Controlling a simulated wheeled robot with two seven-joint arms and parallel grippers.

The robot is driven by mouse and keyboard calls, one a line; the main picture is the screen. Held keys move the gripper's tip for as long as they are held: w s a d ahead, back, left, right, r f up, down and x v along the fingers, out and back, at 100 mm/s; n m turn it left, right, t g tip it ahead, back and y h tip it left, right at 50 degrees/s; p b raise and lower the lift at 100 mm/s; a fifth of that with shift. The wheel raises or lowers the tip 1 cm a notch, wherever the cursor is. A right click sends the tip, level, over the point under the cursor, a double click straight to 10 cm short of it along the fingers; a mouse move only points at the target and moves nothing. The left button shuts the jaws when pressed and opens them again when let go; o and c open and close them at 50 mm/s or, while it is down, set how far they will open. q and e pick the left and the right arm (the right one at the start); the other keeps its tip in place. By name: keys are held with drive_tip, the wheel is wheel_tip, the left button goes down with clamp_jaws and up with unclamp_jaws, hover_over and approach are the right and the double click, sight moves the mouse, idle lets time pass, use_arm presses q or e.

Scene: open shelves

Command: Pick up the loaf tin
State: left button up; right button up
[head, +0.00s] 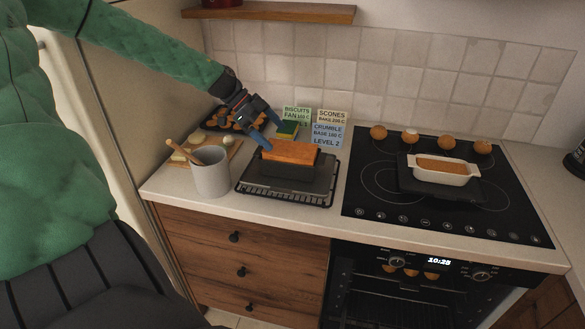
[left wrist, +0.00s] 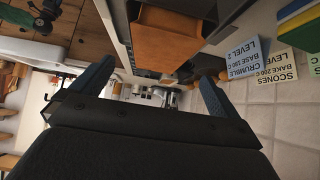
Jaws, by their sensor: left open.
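The loaf tin (head: 290,171) is dark, with an orange-brown loaf (head: 290,152) filling its top. It stands upright on a dark flat tray on a black wire rack (head: 270,199), on the counter left of the hob. My left gripper (head: 272,134) comes in from the upper left, open and empty, with its blue fingers near the tin's far left end. In the left wrist view the open fingers (left wrist: 156,72) show with the loaf (left wrist: 160,40) beyond them. I cannot tell whether a finger touches the tin. My right gripper is not in view.
A grey crock (head: 211,173) with a wooden spoon stands left of the rack. Behind are recipe cards (head: 328,130), a green-yellow sponge (head: 287,130) and a muffin tray (head: 222,119). On the hob (head: 365,178) at right are a white dish (head: 440,176) and several round buns.

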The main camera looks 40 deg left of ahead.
sight(283, 147)
use_arm(q)
drive_tip(key=shift+w+f+b, duration=0.15)
drive_tip(key=shift+f+b, duration=0.2)
drive_tip(key=shift+f, duration=0.35)
drive_tip(key=shift+d+f, duration=0.15)
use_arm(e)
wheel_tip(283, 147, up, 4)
use_arm(q)
drive_tip(key=shift+x, duration=1.1)
drive_tip(key=p+x, duration=0.2)
drive_tip(key=x, duration=0.1)
drive_tip(key=shift+d+f, duration=0.15)
drive_tip(key=shift+x, duration=0.95)
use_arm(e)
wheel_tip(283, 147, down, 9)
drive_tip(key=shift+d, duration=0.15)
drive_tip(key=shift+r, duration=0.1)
use_arm(q)
drive_tip(key=c, duration=1.1)
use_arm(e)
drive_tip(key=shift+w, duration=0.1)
